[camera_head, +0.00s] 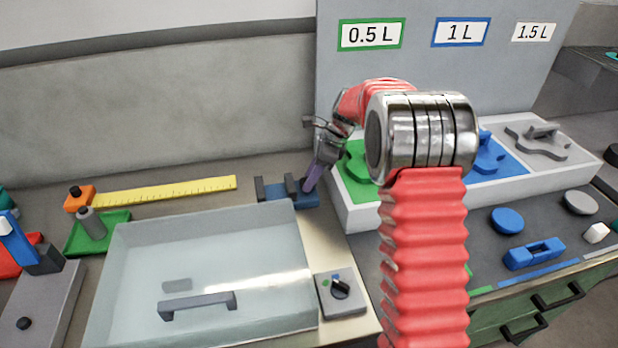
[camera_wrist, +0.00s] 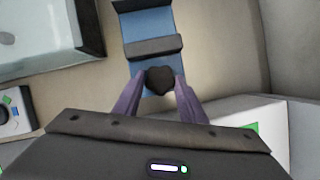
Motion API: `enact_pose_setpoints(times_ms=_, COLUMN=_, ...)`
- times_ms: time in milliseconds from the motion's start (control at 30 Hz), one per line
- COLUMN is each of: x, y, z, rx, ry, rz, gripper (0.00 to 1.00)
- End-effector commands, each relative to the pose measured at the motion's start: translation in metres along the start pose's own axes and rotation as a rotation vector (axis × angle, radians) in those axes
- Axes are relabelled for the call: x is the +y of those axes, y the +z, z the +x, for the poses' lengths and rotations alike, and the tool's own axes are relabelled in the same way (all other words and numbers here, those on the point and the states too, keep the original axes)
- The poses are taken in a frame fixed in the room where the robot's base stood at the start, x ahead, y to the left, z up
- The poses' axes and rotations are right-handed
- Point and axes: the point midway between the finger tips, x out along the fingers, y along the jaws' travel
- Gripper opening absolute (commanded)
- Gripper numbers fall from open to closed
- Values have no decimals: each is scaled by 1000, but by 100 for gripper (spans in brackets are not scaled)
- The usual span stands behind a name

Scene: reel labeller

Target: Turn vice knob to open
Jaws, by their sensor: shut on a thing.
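The blue vice (camera_head: 292,196) with dark jaws stands on the bench behind the clear box, left of the green compartment. In the wrist view the vice (camera_wrist: 148,22) shows a dark jaw bar across its blue base. The dark vice knob (camera_wrist: 159,79) sits at its near end. My gripper (camera_wrist: 160,90) has its two purple fingers on either side of the knob, shut on it. In the head view my gripper (camera_head: 312,178) reaches down to the right end of the vice, and the knob is hidden there.
The clear box (camera_head: 210,270) with a grey handle lies left of the vice. A switch box (camera_head: 342,294) with a black dial stands in front. The white tray (camera_head: 352,215) with coloured compartments is close to the right. A yellow ruler (camera_head: 165,190) lies at the back left.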

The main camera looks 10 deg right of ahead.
Motion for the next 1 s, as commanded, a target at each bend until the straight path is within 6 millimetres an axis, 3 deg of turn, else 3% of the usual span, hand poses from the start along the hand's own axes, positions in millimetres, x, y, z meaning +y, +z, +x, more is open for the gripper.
enact_pose_setpoints(times_ms=1000, x=-12, y=0, z=0, rx=8, ry=328, rz=-804, gripper=15)
